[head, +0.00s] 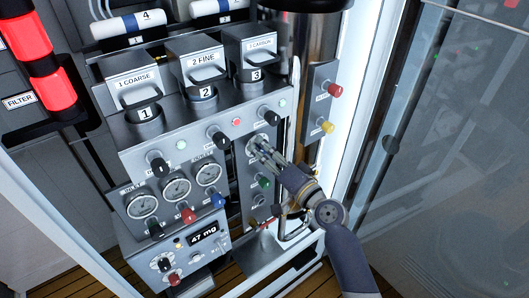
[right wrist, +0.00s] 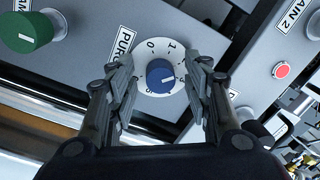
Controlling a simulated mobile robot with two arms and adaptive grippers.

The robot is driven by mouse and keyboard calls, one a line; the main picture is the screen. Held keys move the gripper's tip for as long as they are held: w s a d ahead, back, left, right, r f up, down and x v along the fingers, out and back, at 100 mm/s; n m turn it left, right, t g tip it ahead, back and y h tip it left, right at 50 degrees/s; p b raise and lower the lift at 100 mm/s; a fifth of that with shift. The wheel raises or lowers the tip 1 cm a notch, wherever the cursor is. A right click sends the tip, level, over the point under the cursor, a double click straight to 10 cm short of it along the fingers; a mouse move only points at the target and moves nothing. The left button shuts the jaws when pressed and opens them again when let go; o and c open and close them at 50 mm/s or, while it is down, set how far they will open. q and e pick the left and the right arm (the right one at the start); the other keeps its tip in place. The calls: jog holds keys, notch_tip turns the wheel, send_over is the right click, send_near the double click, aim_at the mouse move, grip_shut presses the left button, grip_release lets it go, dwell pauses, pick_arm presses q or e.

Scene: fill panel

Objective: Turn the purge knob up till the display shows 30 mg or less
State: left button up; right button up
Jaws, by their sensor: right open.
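The purge knob is a blue knob with a white pointer line on a round white numbered dial, clear in the right wrist view (right wrist: 160,75). A partly covered "PUR…" label is beside it. In the head view the fingers largely cover the knob. My right gripper (head: 262,148) reaches the panel there. In the right wrist view its fingers (right wrist: 163,82) are open, one on each side of the knob, with gaps showing between them and the knob. The display (head: 203,233) on the lower box reads 47 mg. My left gripper is not in view.
A green knob (right wrist: 28,32) and a red button (right wrist: 282,70) lie to either side of the dial. Three gauges, including the middle one (head: 176,190), sit left of the gripper. A red-capped knob (head: 335,90) and a yellow one (head: 327,127) stick out on the right.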

jog(key=v, duration=1.1)
jog(key=shift+s+d, duration=0.2)
jog(key=shift+s, duration=0.15)
jog(key=s+d+f+g+h, duration=0.2)
jog(key=d+f+h, duration=0.1)
jog(key=f, duration=0.9)
jog(key=s+d+f+n+g+h, duration=0.1)
jog(key=s+d+f+g+h, duration=0.15)
jog(key=f, duration=1.05)
jog(key=s+d+f+g+h, duration=0.1)
jog(key=s+d+f+h, duration=0.15)
jog(key=f, duration=0.95)
jog(key=s+d+f+n+g+h, duration=0.1)
jog(key=s+d+f+g, duration=0.1)
jog(key=s+f, duration=0.5)
jog(key=s+d+f+n+g+h, duration=0.1)
jog(key=s+d+f, duration=0.2)
jog(key=s+f, duration=0.35)
jog(key=s+d+f+n+g, duration=0.1)
jog(key=s+f, duration=0.2)
jog(key=s, duration=0.5)
jog(key=s+d+f+n+g+h, duration=0.1)
jog(key=s+f+g, duration=0.1)
jog(key=s, duration=0.5)
jog(key=s+d+f+n+g, duration=0.1)
jog(key=s+f, duration=0.3)
jog(key=s, duration=0.4)
jog(key=shift+s+d+n+g, duration=0.25)
jog(key=shift+s+n+g, duration=0.1)
jog(key=shift+n+g, duration=0.1)
